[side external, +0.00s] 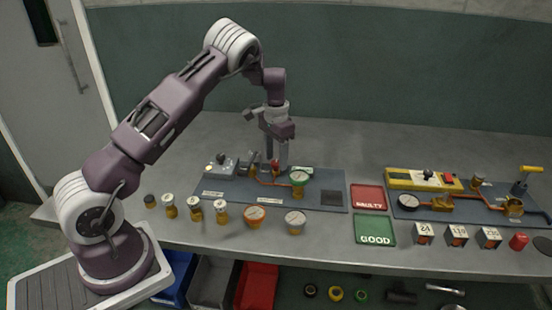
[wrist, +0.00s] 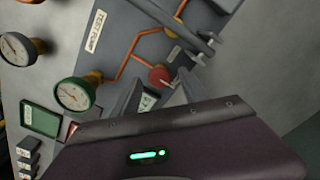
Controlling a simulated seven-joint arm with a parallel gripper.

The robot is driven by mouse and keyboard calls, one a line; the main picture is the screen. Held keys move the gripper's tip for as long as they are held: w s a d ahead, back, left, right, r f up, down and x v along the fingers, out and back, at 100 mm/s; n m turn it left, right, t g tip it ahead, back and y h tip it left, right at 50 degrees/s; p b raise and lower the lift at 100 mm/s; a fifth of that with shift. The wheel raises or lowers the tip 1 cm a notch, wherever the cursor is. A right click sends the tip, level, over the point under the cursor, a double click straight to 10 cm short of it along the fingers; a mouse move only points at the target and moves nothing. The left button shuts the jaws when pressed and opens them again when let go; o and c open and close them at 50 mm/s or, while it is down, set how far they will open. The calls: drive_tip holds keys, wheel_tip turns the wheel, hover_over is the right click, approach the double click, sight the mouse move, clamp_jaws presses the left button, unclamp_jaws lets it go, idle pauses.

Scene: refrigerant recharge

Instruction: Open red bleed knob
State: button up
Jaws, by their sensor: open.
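The red bleed knob (wrist: 159,78) shows in the wrist view as a small red disc at the end of an orange pipe on the grey test panel. In the side view the red knob (side external: 275,162) is partly hidden by my fingers. My gripper (side external: 276,168) is open and points down over the back of the panel (side external: 325,199), with its fingertips close around or beside the knob. I cannot tell whether they touch it. A green-rimmed gauge (side external: 299,178) stands just right of my fingers; it also shows in the wrist view (wrist: 74,94).
Several gauges and brass fittings line the table front, including an orange-rimmed gauge (side external: 255,214). The red FAULTY tray (side external: 368,197) and green GOOD tray (side external: 375,229) lie right of the panel. The table behind is clear.

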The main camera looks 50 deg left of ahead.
drive_tip(key=shift+f, duration=0.35)
clamp_jaws()
drive_tip(key=n, duration=0.8)
drive_tip(key=shift+n, duration=0.4)
drive_tip(key=n, duration=0.9)
drive_tip(key=shift+r, duration=0.1)
idle(0.3)
